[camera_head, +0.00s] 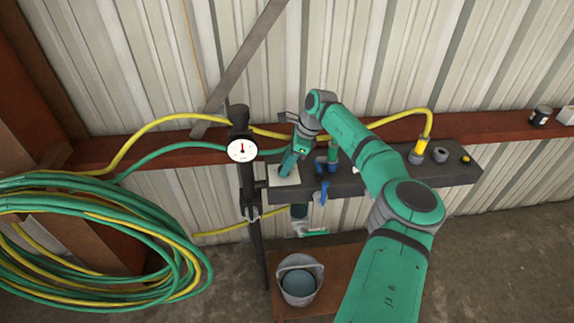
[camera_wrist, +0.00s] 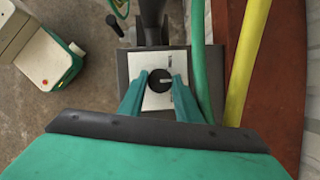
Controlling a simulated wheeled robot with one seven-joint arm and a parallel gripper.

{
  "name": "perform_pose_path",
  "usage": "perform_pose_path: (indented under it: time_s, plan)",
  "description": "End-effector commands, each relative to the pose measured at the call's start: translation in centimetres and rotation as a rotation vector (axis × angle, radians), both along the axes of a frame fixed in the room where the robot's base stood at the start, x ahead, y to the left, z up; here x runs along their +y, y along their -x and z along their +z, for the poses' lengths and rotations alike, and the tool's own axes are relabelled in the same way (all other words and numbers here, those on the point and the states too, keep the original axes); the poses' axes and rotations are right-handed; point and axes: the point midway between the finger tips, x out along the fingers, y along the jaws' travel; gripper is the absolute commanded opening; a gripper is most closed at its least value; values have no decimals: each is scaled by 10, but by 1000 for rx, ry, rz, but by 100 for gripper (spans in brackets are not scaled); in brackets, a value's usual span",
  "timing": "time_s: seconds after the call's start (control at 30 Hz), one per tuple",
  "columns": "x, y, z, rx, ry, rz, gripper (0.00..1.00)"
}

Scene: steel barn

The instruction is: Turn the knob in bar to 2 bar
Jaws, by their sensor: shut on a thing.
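The knob (camera_wrist: 158,80) is black and round with a pale pointer line. It sits on a white plate (camera_wrist: 150,101) with small marks that are too small to read. My gripper (camera_wrist: 157,86) has one teal finger on each side of the knob and is shut on it. In the head view my gripper (camera_head: 287,170) comes down onto the white plate (camera_head: 285,182) at the left end of the dark bar and hides the knob. A round white gauge (camera_head: 242,150) on the black post shows a dark needle with red at its middle, pointing roughly up.
A blue-handled valve (camera_head: 323,190) and other fittings sit along the dark bar (camera_head: 345,183), right of the plate. Green and yellow hoses (camera_head: 150,121) run behind. A large hose coil (camera_head: 95,238) hangs at left. A bucket (camera_head: 298,281) stands below the bar.

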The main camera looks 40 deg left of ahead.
Motion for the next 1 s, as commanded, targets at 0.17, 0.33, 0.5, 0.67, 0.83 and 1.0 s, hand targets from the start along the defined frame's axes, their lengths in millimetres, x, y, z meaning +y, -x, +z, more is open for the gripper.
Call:
perform_pose_path:
  time_s: [0.17, 0.33, 0.5, 0.67, 0.83, 1.0]
  plan:
    - [-2, -3, 0, -4, 1, -6, 38]
    - [-3, -3, 0, -3, 0, -7, 49]
    - [-3, -3, 0, -2, 0, -6, 49]
    - [-6, -6, 11, -4, -1, -7, 49]
    - [-15, -12, 37, -5, -1, -6, 49]
    - [-25, -19, 67, -5, -1, -7, 49]
